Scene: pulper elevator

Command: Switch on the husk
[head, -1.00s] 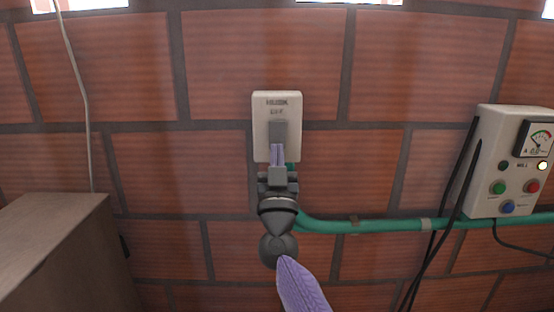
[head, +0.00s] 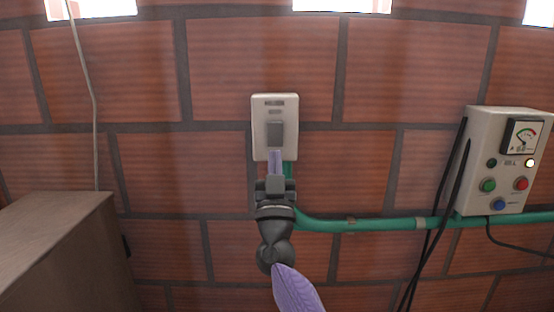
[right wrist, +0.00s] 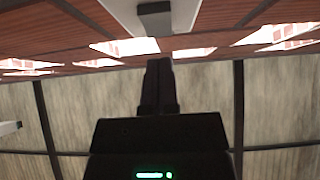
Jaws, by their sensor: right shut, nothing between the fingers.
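The husk switch (head: 274,105) is a pale plate on the brick wall, with small lettering too blurred to read in the head view now. Its grey lever (head: 276,133) sits in the middle of the plate. My right gripper (head: 275,155) is shut and empty, its fingertips just under the lever, over the lower part of the plate. I cannot tell whether they touch the lever. In the right wrist view the shut fingers (right wrist: 159,65) point at the grey lever (right wrist: 155,8), with a small gap showing. My left gripper is not in view.
A grey control box (head: 480,140) with a gauge, lamps and buttons hangs on the wall at right, with black cables. A green pipe (head: 380,224) runs below. A wooden box (head: 50,240) stands at lower left. The wall around the switch is clear.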

